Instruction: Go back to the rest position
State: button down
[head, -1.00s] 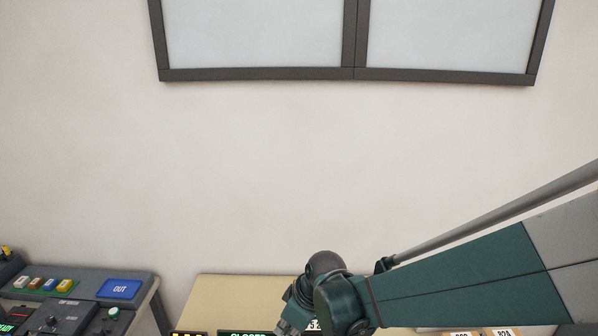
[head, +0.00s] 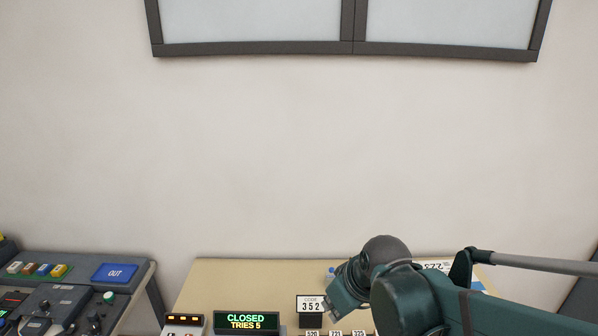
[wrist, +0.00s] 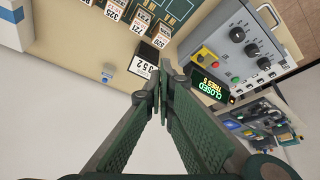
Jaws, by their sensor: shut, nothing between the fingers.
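My arm reaches in from the lower right of the head view, where its wrist part hides whatever is directly behind it. My gripper (wrist: 161,92) shows in the wrist view, its two dark green fingers shut with the tips together and nothing held. The same card stands left of my wrist in the head view (head: 311,304). The fingers touch nothing that I can make out.
A beige table (head: 240,275) stands against the wall. On it are a display reading CLOSED, TRIES 5 (head: 247,321) and a control box (wrist: 237,38). A grey console (head: 75,290) with a blue OUT plate (head: 115,273) is at left.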

jog(key=s+d+m+t+h+b, duration=0.2)
jog(key=s+d+m+b, duration=0.4)
jog(key=s+d, duration=0.3)
jog(key=shift+s+d+f+m+t+b, duration=0.2)
jog(key=shift+d+m+t+b, duration=0.2)
jog(key=shift+d, duration=1.8)
jog(key=c, duration=3.2)
grip_release()
